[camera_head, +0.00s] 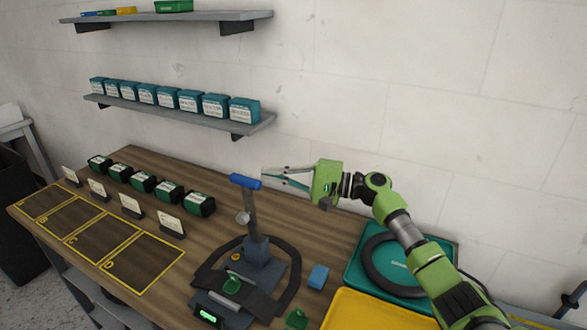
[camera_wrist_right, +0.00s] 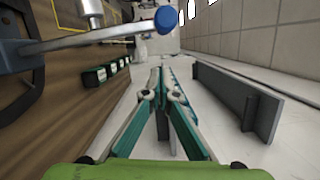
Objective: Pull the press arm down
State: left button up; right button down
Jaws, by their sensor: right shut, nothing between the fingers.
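The press (camera_head: 257,250) stands on the workbench, with its press arm upright and topped by a blue handle (camera_head: 246,182). In the right wrist view the blue handle's end (camera_wrist_right: 167,18) shows at the top, with the metal arm running left from it. My right gripper (camera_head: 265,174) reaches in from the right, level with the handle and just beside it. Its fingers are shut and empty, and they also show in the right wrist view (camera_wrist_right: 161,78), apart from the handle. Whether they touch it in the head view is hard to tell. My left gripper is not in view.
A black tire piece (camera_head: 208,257) curves around the press. A teal tray (camera_head: 447,245) with a black ring and a yellow tray (camera_head: 345,312) lie to the right. A small blue block (camera_head: 318,277) lies near the press. A wall shelf (camera_head: 251,122) holds teal boxes.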

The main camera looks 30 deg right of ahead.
jog(key=a+p, duration=0.1)
jog(key=s+a, duration=0.1)
jog(key=s+a+p, duration=0.1)
jog(key=shift+s+a+r+p, duration=0.15)
jog(key=shift+r+p, duration=0.15)
dwell(0.3)
